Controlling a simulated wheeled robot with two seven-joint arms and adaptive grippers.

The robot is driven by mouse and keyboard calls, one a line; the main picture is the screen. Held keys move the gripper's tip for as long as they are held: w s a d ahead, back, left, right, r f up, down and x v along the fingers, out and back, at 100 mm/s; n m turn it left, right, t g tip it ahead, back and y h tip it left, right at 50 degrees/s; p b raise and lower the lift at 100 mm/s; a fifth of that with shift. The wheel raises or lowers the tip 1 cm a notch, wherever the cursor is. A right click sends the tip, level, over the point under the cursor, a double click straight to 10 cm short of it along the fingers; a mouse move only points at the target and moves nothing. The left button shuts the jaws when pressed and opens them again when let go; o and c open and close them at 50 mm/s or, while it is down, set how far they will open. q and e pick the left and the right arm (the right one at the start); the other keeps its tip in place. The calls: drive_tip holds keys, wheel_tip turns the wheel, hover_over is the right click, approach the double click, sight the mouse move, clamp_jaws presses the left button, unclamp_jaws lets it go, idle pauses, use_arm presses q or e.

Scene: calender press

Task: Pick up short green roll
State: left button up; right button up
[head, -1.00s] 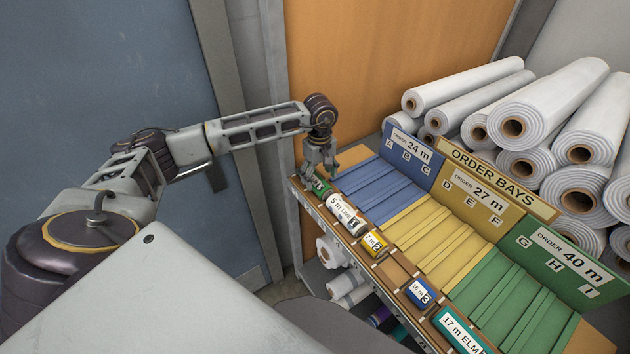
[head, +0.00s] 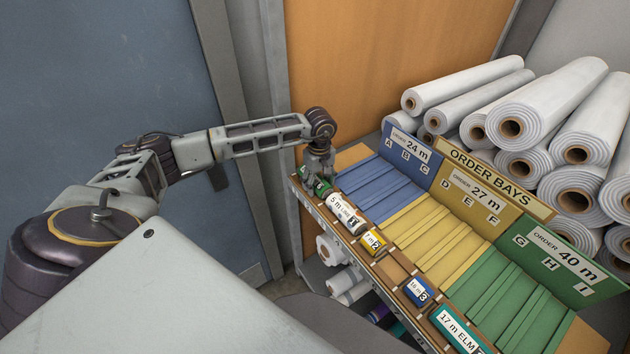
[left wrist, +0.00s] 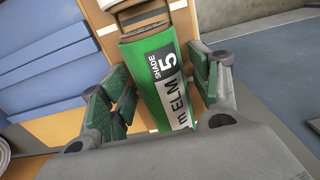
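The short green roll (left wrist: 150,75) lies in the left wrist view between my gripper's fingers, with a white label reading "m ELM" and "SHADE 5". In the head view the green roll (head: 320,188) sits at the far left end of the front rack, partly hidden by the gripper. My left gripper (head: 318,177) is down over it. In the left wrist view the left gripper (left wrist: 158,85) is open, its green-padded fingers on either side of the roll. A gap shows on the left side; the right finger is close to the roll, and contact is unclear. My right gripper is not in view.
Along the rack lie a white 5 m roll (head: 345,213), a yellow roll (head: 373,241), a blue roll (head: 418,291) and a 17 m ELM roll (head: 457,328). Blue, yellow and green order bays stand behind, with large white rolls (head: 530,115) beyond.

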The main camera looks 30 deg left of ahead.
sight(319, 179)
use_arm(q)
drive_tip(key=c, duration=0.8)
drive_tip(key=shift+r, duration=0.1)
drive_tip(key=shift+r+b, duration=1.1)
drive_tip(key=shift+r, duration=3.85)
